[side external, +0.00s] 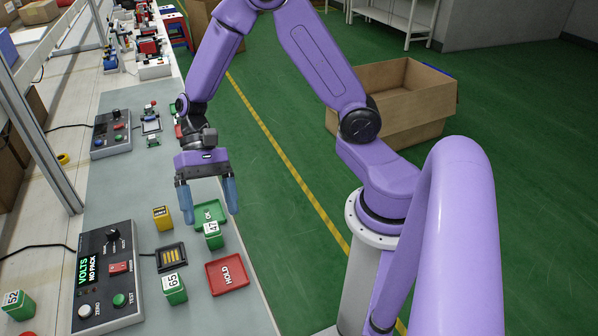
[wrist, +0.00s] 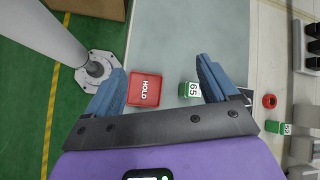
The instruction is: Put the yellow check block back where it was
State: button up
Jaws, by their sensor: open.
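The yellow check block (side external: 162,217) stands upright on the grey bench mat in the side view, behind the dark test socket (side external: 171,257). The socket shows yellow contact strips and holds no block. My gripper (side external: 209,208) is open and empty, its blue fingers pointing down over the area of the green OK tray (side external: 210,209), to the right of the yellow block. In the wrist view my open gripper (wrist: 160,65) frames the red HOLD tray (wrist: 145,90) and the green block 65 (wrist: 187,89). The yellow block does not show there.
Green block 47 (side external: 213,240) stands at the front of the OK tray. Green block 65 (side external: 174,290) stands left of the empty HOLD tray (side external: 227,275). The tester (side external: 108,275) reads "VOLTS NO PACK". Block 52 (side external: 18,304) is far left. The mat's right edge is close.

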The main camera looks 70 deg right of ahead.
jog(key=s+d+r+n+t+h, duration=0.3)
jog(key=s+n, duration=0.4)
jog(key=n, duration=0.1)
jog(key=s+d+r+n+t+h, duration=0.2)
jog(key=s+d+r+n+h, duration=0.1)
jog(key=s+n, duration=0.5)
jog(key=shift+s+d+r+n+t, duration=0.3)
jog(key=shift+d+r+n+t, duration=0.1)
jog(key=shift+d+r+n, duration=0.15)
